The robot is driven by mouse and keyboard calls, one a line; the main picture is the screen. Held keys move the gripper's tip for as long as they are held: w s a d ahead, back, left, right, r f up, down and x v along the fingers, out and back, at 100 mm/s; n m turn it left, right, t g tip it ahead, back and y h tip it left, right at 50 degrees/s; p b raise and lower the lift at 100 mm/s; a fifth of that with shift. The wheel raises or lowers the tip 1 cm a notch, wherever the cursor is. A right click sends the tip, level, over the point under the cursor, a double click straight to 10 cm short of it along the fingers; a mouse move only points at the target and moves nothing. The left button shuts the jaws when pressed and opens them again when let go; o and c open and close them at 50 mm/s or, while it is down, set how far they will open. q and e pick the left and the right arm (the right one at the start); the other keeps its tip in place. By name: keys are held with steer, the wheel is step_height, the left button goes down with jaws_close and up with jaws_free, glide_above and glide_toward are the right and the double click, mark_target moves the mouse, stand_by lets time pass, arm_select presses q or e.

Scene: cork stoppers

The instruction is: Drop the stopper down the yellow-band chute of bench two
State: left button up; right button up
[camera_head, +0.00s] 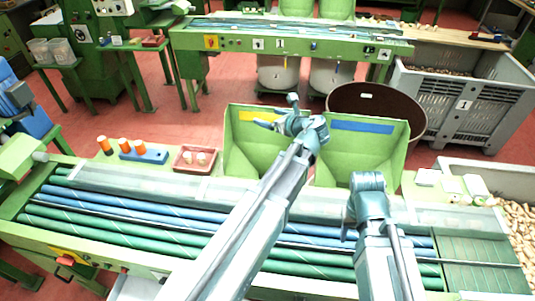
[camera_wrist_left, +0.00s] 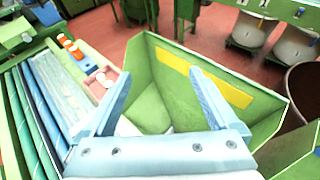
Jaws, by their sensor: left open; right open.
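The yellow-band chute (camera_head: 233,150) is a green open bin, with a yellow band (camera_head: 258,117) inside its far wall. My left gripper (camera_head: 276,112) is over this chute. In the left wrist view my left gripper (camera_wrist_left: 160,75) is open, with nothing between its fingers, and the yellow band (camera_wrist_left: 215,83) is beyond them. A pale patch low in the chute is partly hidden by the gripper; I cannot tell what it is. Pale cork stoppers (camera_head: 201,158) lie in a small red tray (camera_head: 182,167) left of the chute. My right gripper (camera_head: 368,182) is open, low before the blue-band chute.
The blue-band chute (camera_head: 399,150) adjoins on the right. Orange-topped pieces (camera_head: 124,145) and a blue block (camera_head: 152,156) stand left of the tray. Rollers (camera_head: 130,205) run along the near bench. A brown drum (camera_head: 415,112) and a grey crate (camera_head: 448,115) stand behind.

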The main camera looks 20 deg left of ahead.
arm_select(q)
steer(key=p+v, duration=0.2)
steer(key=v, duration=0.7)
steer(key=shift+p, duration=0.35)
steer(key=shift+f, duration=0.15)
steer(key=s+d+f+n+g+h+b, duration=0.5)
steer(key=s+d+f+n+h, duration=0.5)
steer(key=s+d+f+n, duration=0.5)
steer(key=s+f+n+g, duration=0.2)
steer(key=s+f+n, duration=0.1)
steer(key=s+n, duration=0.1)
steer(key=shift+s+d+f+n, duration=0.25)
steer(key=shift+d+f+n, duration=0.15)
steer(key=shift+n, duration=0.2)
steer(key=shift+c, duration=0.3)
